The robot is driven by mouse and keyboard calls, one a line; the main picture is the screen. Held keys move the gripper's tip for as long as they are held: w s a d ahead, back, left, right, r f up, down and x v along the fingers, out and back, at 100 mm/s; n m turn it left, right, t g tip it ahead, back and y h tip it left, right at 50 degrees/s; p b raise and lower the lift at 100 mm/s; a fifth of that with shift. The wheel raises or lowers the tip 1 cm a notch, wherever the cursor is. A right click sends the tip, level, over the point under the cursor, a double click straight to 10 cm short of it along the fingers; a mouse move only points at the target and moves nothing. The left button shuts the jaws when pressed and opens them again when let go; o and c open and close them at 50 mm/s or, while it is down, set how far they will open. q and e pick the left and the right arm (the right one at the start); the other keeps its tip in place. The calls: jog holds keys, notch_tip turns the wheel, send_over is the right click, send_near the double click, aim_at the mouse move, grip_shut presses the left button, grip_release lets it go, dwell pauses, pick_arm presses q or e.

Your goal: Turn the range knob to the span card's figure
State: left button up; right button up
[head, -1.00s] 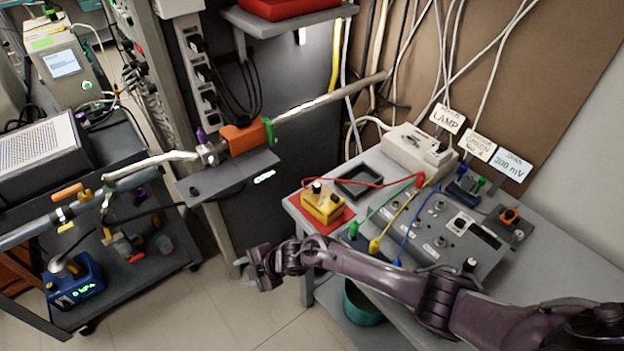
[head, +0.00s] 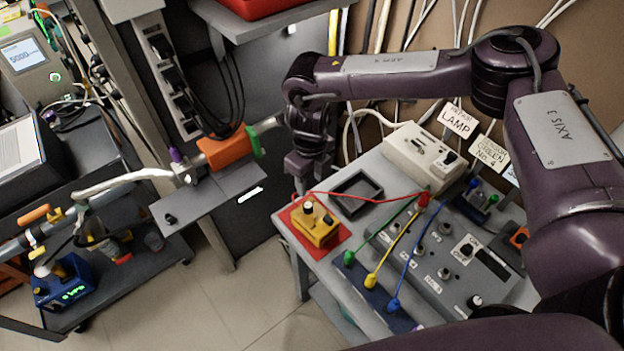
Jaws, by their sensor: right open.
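The span card (head: 512,175) is mostly hidden behind my right arm, with only a white edge showing. The labels are too small to tell which knob is the range knob. My right gripper (head: 303,187) is open and empty, pointing down just above the yellow box in the picture. My left gripper is out of view.
A red, a green, a yellow and a blue lead cross the table. A black open tray (head: 357,207) and a cream box (head: 420,160) stand behind the yellow box. A lamp card (head: 457,121) and another card stand at the back. A grey bracket with an orange clamp (head: 223,147) is left.

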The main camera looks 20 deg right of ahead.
aim_at(308, 205)
jog(key=shift+s+a+f+p, duration=0.2)
jog(key=shift+s+a+f, duration=0.15)
jog(key=shift+s, duration=0.2)
jog(key=shift+s+a+f+p, duration=0.25)
jog(key=shift+s+a, duration=0.1)
jog(key=shift+s, duration=0.2)
jog(key=f, duration=0.2)
jog(key=shift+s+a+f+p, duration=0.1)
jog(key=shift+s+f+p, duration=0.2)
jog(key=shift+s, duration=0.05)
jog(key=shift+w+d+f, duration=0.15)
jog(key=shift+w+f, duration=0.1)
jog(key=shift+f, duration=0.3)
jog(key=shift+w+d+f, duration=0.1)
jog(key=shift+w+f, duration=0.1)
jog(key=shift+f, duration=0.55)
jog(key=shift+a, duration=0.1)
jog(key=c, duration=0.7)
grip_shut()
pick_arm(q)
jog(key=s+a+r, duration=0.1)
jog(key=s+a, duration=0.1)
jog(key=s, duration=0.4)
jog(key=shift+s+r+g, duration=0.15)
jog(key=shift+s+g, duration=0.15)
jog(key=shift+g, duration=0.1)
pick_arm(e)
jog(key=shift+r, duration=0.1)
